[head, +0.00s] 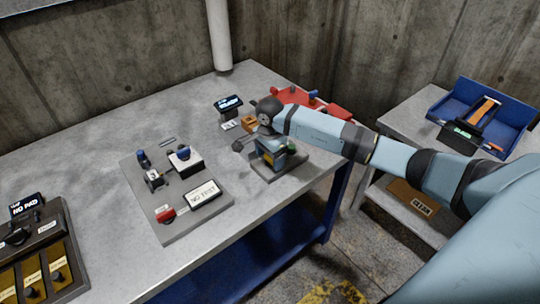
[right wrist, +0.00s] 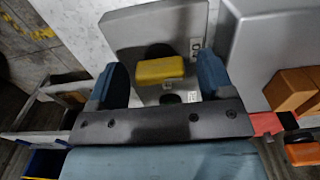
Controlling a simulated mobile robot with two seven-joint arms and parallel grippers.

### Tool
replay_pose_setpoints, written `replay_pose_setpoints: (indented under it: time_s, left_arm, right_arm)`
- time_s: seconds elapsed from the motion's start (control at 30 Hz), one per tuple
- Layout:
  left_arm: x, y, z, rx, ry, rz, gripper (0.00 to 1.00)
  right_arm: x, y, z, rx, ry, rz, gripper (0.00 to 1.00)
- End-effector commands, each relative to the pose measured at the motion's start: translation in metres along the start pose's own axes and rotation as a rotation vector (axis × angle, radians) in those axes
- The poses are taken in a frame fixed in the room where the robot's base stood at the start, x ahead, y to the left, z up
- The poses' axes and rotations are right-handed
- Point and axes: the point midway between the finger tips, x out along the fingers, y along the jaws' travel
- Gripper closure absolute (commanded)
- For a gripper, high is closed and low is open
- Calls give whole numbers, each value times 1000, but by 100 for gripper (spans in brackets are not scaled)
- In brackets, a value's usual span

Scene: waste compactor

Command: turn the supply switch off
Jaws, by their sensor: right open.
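My right gripper (head: 268,146) is over a small device on a grey base plate (head: 288,172) near the right edge of the table. In the right wrist view its two blue fingers (right wrist: 162,80) are apart. A yellow block (right wrist: 160,70) shows between them, with visible room on both sides; I cannot tell how far below the fingertips it is. It stands over a grey plate (right wrist: 140,32) with a partly hidden white label (right wrist: 195,48). The block may be the supply switch's handle, but no readable label confirms it. My left gripper is not in view.
Left of the device, a grey board (head: 185,228) carries a white box (head: 185,162), a red part (head: 166,214) and a "NO TEST" display (head: 203,193). A small display (head: 228,104) and red parts (head: 298,96) stand behind. A blue tray (head: 450,105) is on the right table.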

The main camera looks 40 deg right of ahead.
Motion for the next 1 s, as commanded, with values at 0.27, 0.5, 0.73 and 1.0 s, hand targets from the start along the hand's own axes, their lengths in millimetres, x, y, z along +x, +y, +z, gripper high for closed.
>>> replay_pose_setpoints:
  time_s: [0.27, 0.5, 0.73, 1.0]
  left_arm:
    - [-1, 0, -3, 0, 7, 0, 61]
    - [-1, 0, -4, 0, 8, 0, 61]
    - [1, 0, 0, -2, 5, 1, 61]
    - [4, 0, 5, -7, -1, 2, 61]
  right_arm:
    - [0, 0, 0, 0, 0, 0, 74]
    - [0, 0, 0, 12, 0, 0, 75]
    - [0, 0, -1, 94, 1, 0, 75]
    - [0, 0, -1, 308, 2, 0, 75]
